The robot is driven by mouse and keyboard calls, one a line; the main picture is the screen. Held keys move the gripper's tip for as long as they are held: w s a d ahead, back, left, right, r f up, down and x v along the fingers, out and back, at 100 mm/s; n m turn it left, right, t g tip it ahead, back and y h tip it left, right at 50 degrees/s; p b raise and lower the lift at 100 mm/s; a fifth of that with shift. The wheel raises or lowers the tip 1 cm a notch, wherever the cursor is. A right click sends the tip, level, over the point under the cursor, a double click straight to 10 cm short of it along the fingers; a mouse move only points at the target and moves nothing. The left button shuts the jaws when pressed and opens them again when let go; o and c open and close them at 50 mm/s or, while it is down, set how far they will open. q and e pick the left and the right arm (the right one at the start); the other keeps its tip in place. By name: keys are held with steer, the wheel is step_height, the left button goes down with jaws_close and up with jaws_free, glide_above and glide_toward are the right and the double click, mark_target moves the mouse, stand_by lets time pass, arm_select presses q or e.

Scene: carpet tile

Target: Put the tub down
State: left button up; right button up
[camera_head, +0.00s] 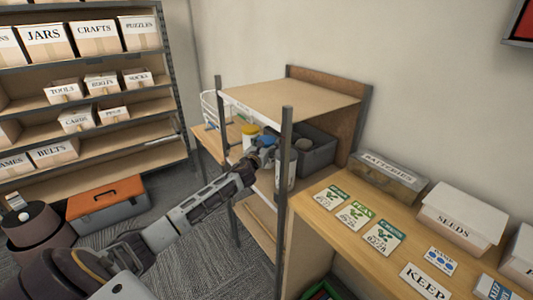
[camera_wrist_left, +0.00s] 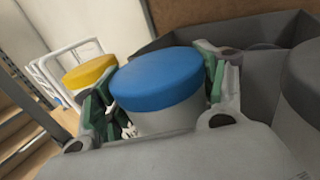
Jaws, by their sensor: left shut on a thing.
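The tub (camera_wrist_left: 160,90) has a blue lid and a pale body, and it fills the middle of the left wrist view. My left gripper (camera_wrist_left: 160,95) is shut on it, with green-padded fingers on both sides. In the head view my left gripper (camera_head: 262,150) reaches into the shelf unit, under its top board; the tub is mostly hidden there. The tub looks upright. Its bottom is hidden, so I cannot tell whether it touches the shelf. My right gripper is not in view.
A yellow-lidded tub (camera_wrist_left: 90,73) stands left of the held tub, near a white wire rack (camera_wrist_left: 62,72). A dark grey bin (camera_head: 322,158) stands to the right, with round-topped things inside. A metal post (camera_head: 284,140) rises at the shelf's front.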

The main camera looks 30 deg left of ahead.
arm_select(q)
steer(key=shift+r, duration=0.2)
steer(key=shift+f, duration=0.75)
steer(key=shift+f+b, duration=0.6)
steer(key=shift+f, duration=0.5)
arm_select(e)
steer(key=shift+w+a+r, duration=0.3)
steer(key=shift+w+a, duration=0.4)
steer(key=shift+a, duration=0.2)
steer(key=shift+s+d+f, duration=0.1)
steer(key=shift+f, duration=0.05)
